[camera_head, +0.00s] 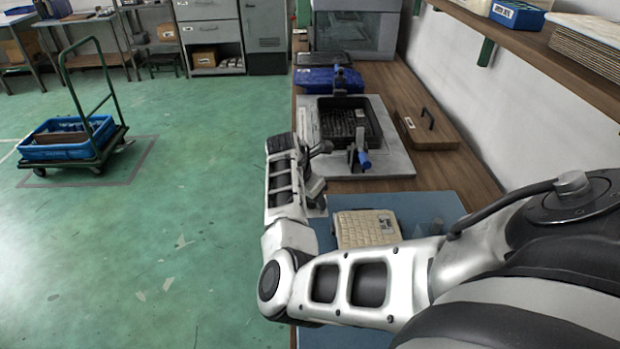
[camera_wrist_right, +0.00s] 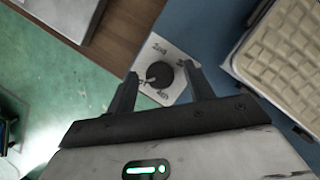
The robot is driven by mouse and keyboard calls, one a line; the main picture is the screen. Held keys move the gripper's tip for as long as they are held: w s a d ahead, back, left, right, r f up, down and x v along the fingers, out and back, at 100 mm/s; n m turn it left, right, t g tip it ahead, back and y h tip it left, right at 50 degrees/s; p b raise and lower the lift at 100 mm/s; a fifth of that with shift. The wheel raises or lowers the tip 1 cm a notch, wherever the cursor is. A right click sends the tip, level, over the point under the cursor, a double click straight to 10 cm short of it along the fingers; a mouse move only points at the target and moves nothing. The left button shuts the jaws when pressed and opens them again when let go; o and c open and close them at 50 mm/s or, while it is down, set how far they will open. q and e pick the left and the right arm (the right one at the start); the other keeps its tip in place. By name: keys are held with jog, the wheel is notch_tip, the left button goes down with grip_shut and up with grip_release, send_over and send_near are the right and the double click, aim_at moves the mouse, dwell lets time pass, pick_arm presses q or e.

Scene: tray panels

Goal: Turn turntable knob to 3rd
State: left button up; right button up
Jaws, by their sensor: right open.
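The turntable knob (camera_wrist_right: 159,74) is a dark round dial with a pale pointer mark, on a light grey plate (camera_wrist_right: 176,50) with small printed labels around it. In the head view my right gripper (camera_head: 317,188) points down at the table's left edge and hides the knob. A bit of the plate shows below it. My left gripper is out of view.
A beige keyboard-like panel (camera_head: 366,229) lies on a blue mat (camera_head: 430,207) right of the gripper. Behind is a grey plate (camera_head: 392,165) with a black tray (camera_head: 372,116) and blue-tipped clamps (camera_head: 364,159). A brown lidded board (camera_head: 428,130) lies beside it.

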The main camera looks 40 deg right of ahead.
jog(key=c, duration=1)
jog(key=shift+o, duration=0.2)
jog(key=shift+r, duration=0.1)
